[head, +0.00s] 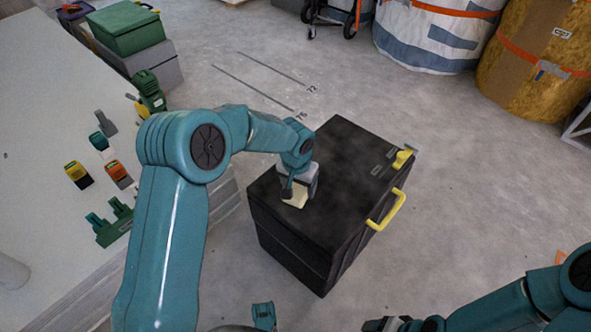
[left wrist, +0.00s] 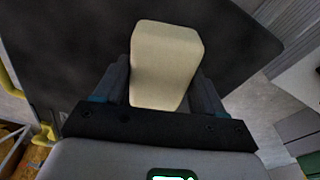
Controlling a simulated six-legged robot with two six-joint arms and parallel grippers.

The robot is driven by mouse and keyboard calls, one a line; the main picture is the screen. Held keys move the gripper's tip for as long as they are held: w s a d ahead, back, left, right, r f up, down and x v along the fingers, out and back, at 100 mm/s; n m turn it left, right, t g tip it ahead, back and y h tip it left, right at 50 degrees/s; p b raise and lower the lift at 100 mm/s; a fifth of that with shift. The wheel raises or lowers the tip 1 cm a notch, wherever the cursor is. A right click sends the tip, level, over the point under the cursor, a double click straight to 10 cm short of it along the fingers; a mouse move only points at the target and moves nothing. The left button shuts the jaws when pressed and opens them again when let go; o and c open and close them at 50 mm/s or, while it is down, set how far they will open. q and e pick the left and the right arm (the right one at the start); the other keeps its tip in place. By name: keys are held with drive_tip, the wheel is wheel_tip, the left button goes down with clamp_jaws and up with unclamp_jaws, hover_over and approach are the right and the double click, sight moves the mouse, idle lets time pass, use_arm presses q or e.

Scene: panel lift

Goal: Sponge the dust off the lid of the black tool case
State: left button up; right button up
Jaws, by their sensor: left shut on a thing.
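The black tool case (head: 335,215) stands on the floor in the middle of the head view, with a yellow handle (head: 388,210) and a yellow latch on its right side. Greyish dust patches show on its lid (head: 350,165). My left gripper (head: 294,194) is over the left part of the lid, shut on a pale cream sponge (head: 297,201). In the left wrist view the sponge (left wrist: 165,65) sits between the two fingers with the dark lid (left wrist: 80,45) behind it. I cannot tell if the sponge touches the lid. My right gripper (head: 385,325) shows only partly at the bottom edge.
A pale table (head: 50,130) with several small tools stands on the left. Green and grey boxes (head: 128,30) are at the back left. Large wrapped rolls (head: 435,30) stand at the back right. The floor (head: 480,180) right of the case is clear.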

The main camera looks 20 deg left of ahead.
use_arm(q)
drive_tip(key=shift+s+r+p, duration=0.1)
drive_tip(key=shift+r+p, duration=0.2)
drive_tip(key=shift+r, duration=0.75)
drive_tip(key=shift+r+p, duration=2.25)
drive_tip(key=shift+r, duration=0.75)
